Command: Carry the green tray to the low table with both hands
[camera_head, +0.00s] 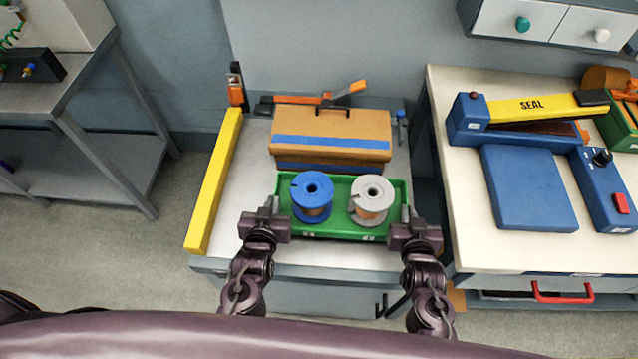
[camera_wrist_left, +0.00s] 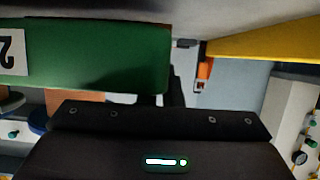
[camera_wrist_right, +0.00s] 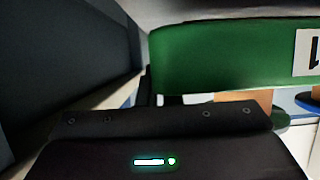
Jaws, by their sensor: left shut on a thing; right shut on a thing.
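The green tray (camera_head: 341,217) is in the middle of the head view, over the front part of a pale-topped table (camera_head: 240,190). It looks about level; I cannot tell whether it touches the top. A blue spool (camera_head: 312,190) and a grey-white spool (camera_head: 372,193) stand in it side by side. My left gripper (camera_head: 271,208) is shut on the tray's left end. My right gripper (camera_head: 406,212) is shut on its right end. The tray's green wall also shows in the left wrist view (camera_wrist_left: 120,62) and the right wrist view (camera_wrist_right: 225,60). The fingertips are hidden in both wrist views.
A yellow bar (camera_head: 214,180) runs along the table's left edge. A bench (camera_head: 485,250) with a blue sealer (camera_head: 528,188) is at right. A grey shelf unit (camera_head: 90,120) is at left.

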